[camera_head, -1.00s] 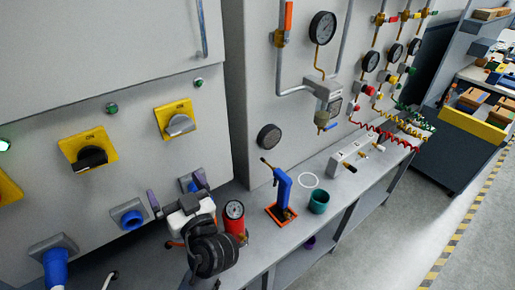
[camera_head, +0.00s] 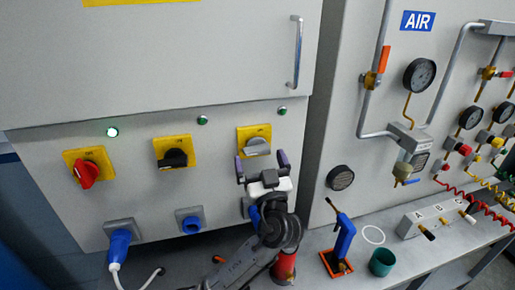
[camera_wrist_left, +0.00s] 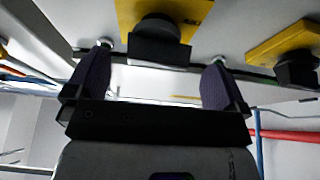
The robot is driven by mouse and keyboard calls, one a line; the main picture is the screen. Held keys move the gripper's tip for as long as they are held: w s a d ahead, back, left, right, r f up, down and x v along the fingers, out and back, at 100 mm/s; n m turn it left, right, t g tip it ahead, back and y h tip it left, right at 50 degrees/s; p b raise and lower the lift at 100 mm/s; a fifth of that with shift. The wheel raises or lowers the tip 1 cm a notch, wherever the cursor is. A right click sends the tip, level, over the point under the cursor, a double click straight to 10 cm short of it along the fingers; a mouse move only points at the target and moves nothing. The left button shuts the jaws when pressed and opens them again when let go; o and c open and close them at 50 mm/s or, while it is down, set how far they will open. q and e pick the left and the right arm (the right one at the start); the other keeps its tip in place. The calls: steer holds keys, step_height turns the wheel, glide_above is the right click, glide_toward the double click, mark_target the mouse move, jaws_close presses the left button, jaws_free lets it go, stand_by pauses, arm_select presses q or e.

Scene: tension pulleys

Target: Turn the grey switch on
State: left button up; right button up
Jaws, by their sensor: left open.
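The grey switch (camera_head: 256,146) is a rotary knob on a yellow plate, the rightmost of three on the cabinet front. Its handle lies roughly level, slightly tilted. My left gripper (camera_head: 261,163) is open and empty, its purple-tipped fingers just below and in front of this knob, one to each side. In the left wrist view the open fingers (camera_wrist_left: 157,80) point towards a yellow plate with a dark-looking knob (camera_wrist_left: 162,42); its colour is unclear there. Contact with the knob cannot be told. My right gripper is not in view.
A black switch (camera_head: 175,158) and a red switch (camera_head: 87,173) sit further left on the panel. Blue sockets (camera_head: 190,220) are below, one with a blue plug (camera_head: 119,246). A workbench at right holds a blue tool (camera_head: 344,238) and a green cup (camera_head: 382,262).

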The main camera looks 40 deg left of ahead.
mark_target(258, 155)
arm_select(q)
steer(key=shift+x, duration=1.65)
steer(key=shift+c, duration=0.5)
steer(key=c, duration=0.8)
